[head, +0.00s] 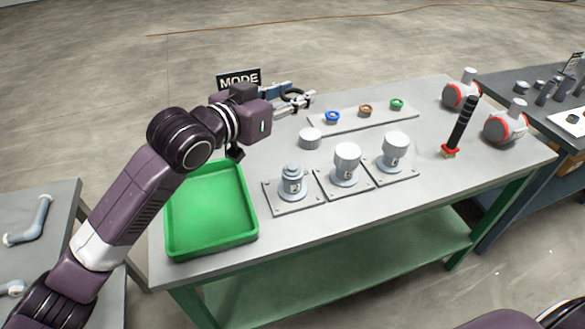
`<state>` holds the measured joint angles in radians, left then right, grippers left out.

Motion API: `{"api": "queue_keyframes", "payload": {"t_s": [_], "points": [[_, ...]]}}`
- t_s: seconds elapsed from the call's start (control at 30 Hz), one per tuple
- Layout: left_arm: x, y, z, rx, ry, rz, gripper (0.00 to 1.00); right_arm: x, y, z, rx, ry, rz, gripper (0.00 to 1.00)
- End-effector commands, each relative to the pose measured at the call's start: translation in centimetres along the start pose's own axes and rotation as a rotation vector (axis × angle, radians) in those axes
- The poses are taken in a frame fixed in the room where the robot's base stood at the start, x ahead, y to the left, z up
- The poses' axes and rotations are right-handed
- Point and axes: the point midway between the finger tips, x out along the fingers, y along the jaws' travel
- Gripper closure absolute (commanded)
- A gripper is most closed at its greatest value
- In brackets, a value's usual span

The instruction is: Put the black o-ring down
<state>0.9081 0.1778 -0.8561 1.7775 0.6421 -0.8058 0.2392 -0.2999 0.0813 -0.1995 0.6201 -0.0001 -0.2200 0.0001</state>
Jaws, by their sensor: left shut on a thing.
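The black o-ring (292,94) is between the fingers of my left gripper (303,100), at the back left part of the workbench (230,284). My left gripper is shut on it, and the ring appears held above the bench top. Just to the right is a flat grey tray (348,122) with a blue ring (332,117), an orange ring (366,110) and a green ring (397,104) on it. Whether the black o-ring touches the tray cannot be told. My right gripper is not in view.
A green bin (252,237) stands at the bench's left front. Several metal cylinders, such as this one (346,163), stand on plates at the centre. A black-handled tool (462,125) and red-rimmed grey parts (505,124) stand at the right. A MODE sign (239,78) is behind my arm.

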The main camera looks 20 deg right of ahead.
Motion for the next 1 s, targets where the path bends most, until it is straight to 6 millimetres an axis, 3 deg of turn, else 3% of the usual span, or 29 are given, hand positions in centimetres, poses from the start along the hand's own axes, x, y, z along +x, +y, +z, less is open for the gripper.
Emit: {"api": "queue_keyframes", "payload": {"t_s": [0.17,0.7,1.0], "points": [[0.2,-0.1,1.1,-0.003,-0.004,-0.001,0.76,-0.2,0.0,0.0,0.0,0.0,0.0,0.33],[2.7,-0.1,13.9,-0.002,-0.004,-0.001,0.76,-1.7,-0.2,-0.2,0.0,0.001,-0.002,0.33],[3.4,0.0,17.1,-0.002,-0.004,0.0,0.76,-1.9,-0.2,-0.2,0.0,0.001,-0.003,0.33]]}}
